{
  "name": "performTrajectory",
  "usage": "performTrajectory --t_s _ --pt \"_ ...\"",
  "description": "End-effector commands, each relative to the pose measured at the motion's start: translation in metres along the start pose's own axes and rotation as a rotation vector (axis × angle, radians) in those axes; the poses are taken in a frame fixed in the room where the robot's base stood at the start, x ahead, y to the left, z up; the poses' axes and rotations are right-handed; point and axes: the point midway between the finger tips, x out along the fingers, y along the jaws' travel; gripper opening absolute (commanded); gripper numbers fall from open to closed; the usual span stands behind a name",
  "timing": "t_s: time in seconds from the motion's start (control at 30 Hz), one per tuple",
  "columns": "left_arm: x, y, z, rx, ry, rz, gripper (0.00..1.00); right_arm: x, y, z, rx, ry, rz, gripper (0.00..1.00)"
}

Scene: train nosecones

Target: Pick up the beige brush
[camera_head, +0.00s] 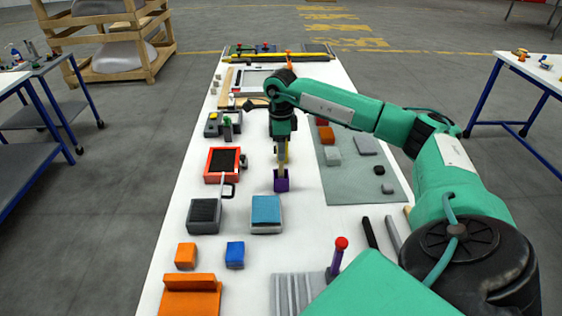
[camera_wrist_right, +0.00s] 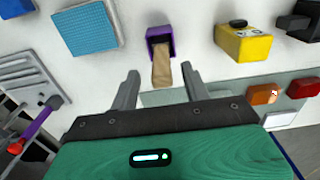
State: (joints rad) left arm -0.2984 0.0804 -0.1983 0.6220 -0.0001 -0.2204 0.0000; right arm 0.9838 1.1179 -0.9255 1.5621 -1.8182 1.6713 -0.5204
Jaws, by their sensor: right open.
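The beige brush (camera_wrist_right: 161,68) stands in a small purple holder (camera_wrist_right: 160,34) in the right wrist view. In the head view the purple holder (camera_head: 281,184) sits mid-table, with a beige sliver of the brush above it. My right gripper (camera_head: 282,145) is above the holder, pointing down. In the wrist view my right gripper (camera_wrist_right: 160,80) is open, and the free end of the brush shows between its two fingers with a gap on each side. The fingers do not appear to touch it. The brush's lower end is hidden in the holder. My left gripper is not in view.
A blue-topped sponge block (camera_head: 266,209) and a dark grey block (camera_head: 203,216) lie nearer me. A red-framed tray (camera_head: 222,165) is to the left. A yellow block (camera_wrist_right: 243,43) shows beside the holder. A grey-green mat (camera_head: 345,185) lies right, with small blocks.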

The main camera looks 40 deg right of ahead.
Motion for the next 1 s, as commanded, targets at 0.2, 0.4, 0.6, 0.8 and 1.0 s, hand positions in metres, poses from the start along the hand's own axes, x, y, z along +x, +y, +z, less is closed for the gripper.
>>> performTrajectory --t_s 0.2,0.4,0.6,0.8,1.0 --pt "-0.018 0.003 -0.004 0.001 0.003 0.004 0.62 0.031 -0.001 -0.001 0.0 0.002 0.004 0.47" --pt "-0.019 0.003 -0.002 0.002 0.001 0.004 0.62 0.044 -0.002 -0.001 0.0 0.001 0.001 0.47" --pt "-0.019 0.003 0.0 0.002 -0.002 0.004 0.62 0.044 -0.002 -0.001 0.0 0.001 0.001 0.39" --pt "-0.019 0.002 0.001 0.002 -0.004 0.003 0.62 0.043 -0.002 -0.001 0.0 0.0 0.001 0.0" --pt "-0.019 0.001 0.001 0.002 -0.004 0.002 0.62 0.043 -0.002 -0.001 0.0 0.0 0.0 0.0"
